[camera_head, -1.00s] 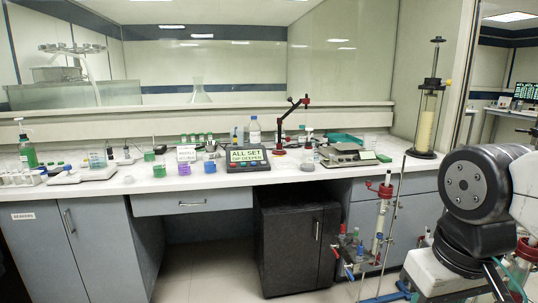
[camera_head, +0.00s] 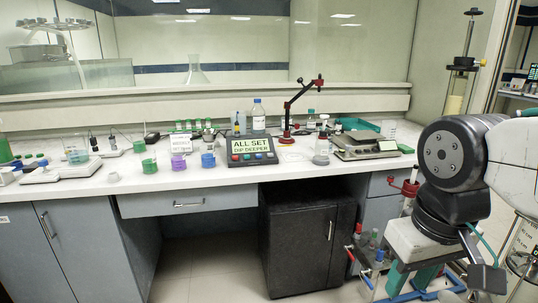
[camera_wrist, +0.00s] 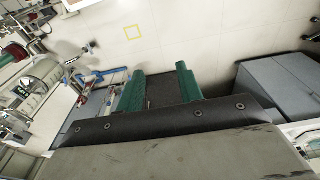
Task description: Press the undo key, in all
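A dark console (camera_head: 252,150) stands on the white bench, its lit display reading "ALL SET" and "DIP DEEPER". Below the display is a row of small coloured keys (camera_head: 252,157), red, green and blue among them. Their labels are too small to read, so I cannot tell which is undo. My gripper (camera_wrist: 160,80) shows two green fingers set well apart in the wrist view, with nothing between them. It hangs low at the right in the head view, in front of the bench and well away from the console.
Green, purple and blue beakers (camera_head: 178,161) stand left of the console, beside a printed card (camera_head: 181,143). A red-and-black jointed stand (camera_head: 289,118), a flask (camera_head: 321,151) and a balance (camera_head: 366,144) are to its right. A dark cabinet (camera_head: 300,245) sits below the bench.

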